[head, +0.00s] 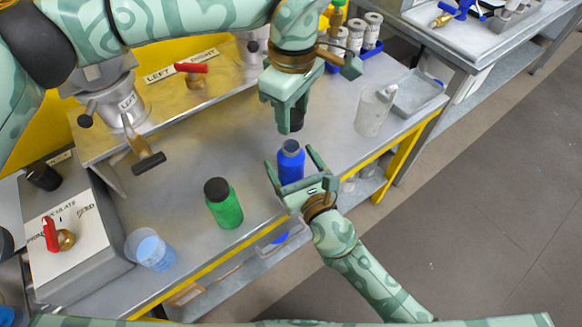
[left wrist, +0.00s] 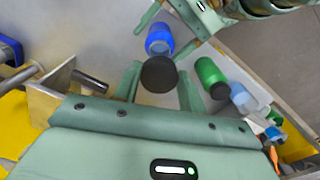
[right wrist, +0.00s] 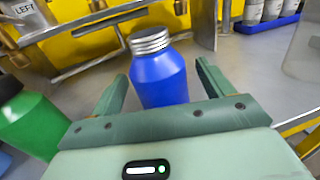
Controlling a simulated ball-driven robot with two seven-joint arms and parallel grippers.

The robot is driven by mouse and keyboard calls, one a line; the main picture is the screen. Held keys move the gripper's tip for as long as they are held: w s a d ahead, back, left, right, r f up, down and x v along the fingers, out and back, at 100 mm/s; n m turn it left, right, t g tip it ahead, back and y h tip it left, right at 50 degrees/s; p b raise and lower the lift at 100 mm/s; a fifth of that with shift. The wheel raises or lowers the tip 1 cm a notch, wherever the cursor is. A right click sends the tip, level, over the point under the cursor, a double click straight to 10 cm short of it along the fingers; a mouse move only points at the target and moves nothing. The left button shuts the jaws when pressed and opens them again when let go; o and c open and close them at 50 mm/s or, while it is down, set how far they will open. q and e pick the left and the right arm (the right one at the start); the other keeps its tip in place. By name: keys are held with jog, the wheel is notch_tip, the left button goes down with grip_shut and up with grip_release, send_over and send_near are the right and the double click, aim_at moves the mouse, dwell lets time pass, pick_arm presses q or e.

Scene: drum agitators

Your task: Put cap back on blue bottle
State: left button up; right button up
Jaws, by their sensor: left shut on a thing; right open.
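The blue bottle (head: 290,166) stands upright and uncapped on the metal table; its bare threaded neck shows in the right wrist view (right wrist: 150,42). My left gripper (head: 290,115) is shut on the black cap (left wrist: 159,74) and holds it above the table, just above and behind the bottle in the head view. The cap also shows between the fingers in the head view (head: 297,121). My right gripper (head: 293,170) is open, with its fingers on either side of the blue bottle; whether they touch it I cannot tell.
A green bottle (head: 223,203) with a black cap stands to the left. A beaker of blue liquid (head: 152,250) is near the front edge. A clear pitcher (head: 375,110) and a metal tray (head: 417,93) stand right. A valve stand (head: 170,90) is at the back left.

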jog(key=shift+x, duration=1.2)
jog(key=c, duration=1.5)
pick_arm(q)
send_over(293, 140)
jog(key=s, duration=0.2)
jog(key=shift+w+f, duration=0.1)
jog(key=shift+f, duration=2.35)
jog(key=shift+f, duration=0.9)
jog(key=shift+f, duration=0.55)
